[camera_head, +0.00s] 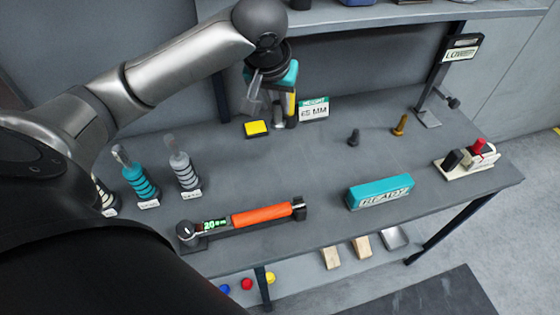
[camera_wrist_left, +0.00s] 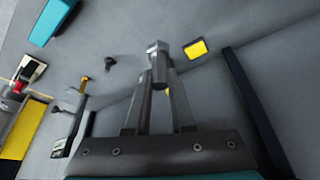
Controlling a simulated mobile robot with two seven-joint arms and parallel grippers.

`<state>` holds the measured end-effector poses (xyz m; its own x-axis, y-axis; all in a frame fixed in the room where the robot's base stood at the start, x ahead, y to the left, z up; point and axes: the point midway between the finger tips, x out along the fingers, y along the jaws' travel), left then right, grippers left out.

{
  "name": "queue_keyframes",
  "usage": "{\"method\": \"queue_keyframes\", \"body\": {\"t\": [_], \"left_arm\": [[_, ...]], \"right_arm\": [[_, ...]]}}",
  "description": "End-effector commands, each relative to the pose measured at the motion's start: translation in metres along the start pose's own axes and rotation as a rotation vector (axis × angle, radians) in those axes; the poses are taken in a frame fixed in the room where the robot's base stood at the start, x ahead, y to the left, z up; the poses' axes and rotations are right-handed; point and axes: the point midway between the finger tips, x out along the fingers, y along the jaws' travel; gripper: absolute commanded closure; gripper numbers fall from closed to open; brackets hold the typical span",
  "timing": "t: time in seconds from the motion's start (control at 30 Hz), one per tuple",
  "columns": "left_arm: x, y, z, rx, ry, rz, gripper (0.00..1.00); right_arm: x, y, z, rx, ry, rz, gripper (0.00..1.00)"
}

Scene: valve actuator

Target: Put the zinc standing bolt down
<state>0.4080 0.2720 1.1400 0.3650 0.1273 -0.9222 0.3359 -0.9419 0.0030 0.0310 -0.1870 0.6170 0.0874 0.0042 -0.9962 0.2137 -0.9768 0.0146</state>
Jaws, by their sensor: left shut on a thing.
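My left gripper (camera_head: 277,118) hangs over the back of the grey table. In the left wrist view, its two fingers (camera_wrist_left: 158,78) are closed on the zinc bolt (camera_wrist_left: 157,48), a silver-grey bolt with a hexagonal head. In the head view the bolt is hard to separate from the fingers. I cannot tell whether its lower end touches the table. A dark bolt (camera_head: 353,137) and a brass-coloured bolt (camera_head: 400,125) stand apart to the right; both also show in the left wrist view. My right gripper is not in view.
A yellow pad (camera_head: 256,128) lies just left of the gripper; a HEIGHT 65 MM sign (camera_head: 314,109) stands to its right. The table's middle is clear.

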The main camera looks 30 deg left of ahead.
Motion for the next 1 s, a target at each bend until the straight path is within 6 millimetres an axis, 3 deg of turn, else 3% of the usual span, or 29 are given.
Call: {"method": "queue_keyframes", "body": {"t": [0.5,0.83,1.0], "left_arm": [[0.120,-0.001,0.052,0.001,-0.004,-0.003,1.00],[0.148,-0.001,0.063,0.001,-0.004,-0.002,1.00],[0.172,-0.001,0.073,0.001,-0.004,-0.002,1.00]], "right_arm": [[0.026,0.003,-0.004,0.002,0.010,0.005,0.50],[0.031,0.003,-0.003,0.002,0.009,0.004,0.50],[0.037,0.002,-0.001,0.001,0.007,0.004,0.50]]}}
